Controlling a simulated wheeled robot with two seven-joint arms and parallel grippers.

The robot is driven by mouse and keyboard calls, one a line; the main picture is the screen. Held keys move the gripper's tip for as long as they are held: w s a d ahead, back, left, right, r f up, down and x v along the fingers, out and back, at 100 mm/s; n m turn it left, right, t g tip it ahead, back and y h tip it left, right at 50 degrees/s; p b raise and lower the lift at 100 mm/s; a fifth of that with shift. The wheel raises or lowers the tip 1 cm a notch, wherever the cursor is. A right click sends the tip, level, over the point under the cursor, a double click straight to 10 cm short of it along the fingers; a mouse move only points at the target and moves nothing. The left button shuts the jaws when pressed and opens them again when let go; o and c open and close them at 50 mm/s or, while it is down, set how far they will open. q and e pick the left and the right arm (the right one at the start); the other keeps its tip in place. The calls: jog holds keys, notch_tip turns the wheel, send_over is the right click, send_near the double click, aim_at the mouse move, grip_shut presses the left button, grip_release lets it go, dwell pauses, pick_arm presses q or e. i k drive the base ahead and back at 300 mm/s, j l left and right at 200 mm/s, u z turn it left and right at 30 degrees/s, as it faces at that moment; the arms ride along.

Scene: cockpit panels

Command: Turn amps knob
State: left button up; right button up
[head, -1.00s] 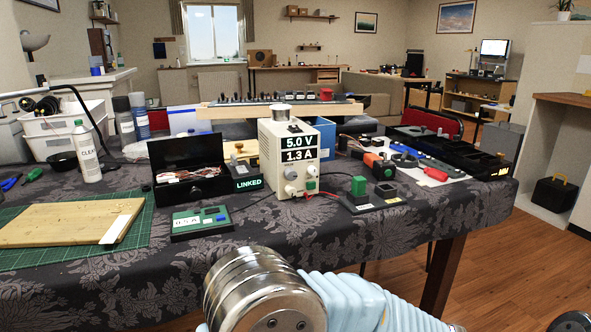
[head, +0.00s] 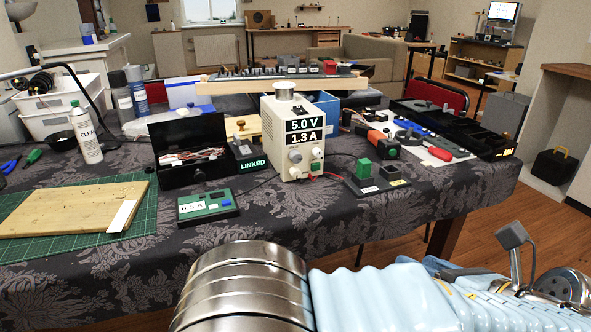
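A cream power supply (head: 272,130) stands near the middle of the table, its display reading 5.0 V above 1.3 A. Two pale round knobs sit low on its front, an upper knob (head: 295,156) and a lower knob (head: 294,172). I cannot read which one is for amps. A green button (head: 316,167) is to their right. A green box (head: 207,207) in front shows 0.5 A. My arm crosses the bottom of the view, with a silver ridged cylinder and a pale blue sleeve, apart from the knobs. I make out no gripper fingers.
A wooden board (head: 70,210) and a white bottle (head: 85,135) are at left. The cloth between green box and black base is mostly clear.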

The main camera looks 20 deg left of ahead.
aim_at(294, 172)
jog(key=i+j, duration=0.65)
jog(key=j, duration=0.25)
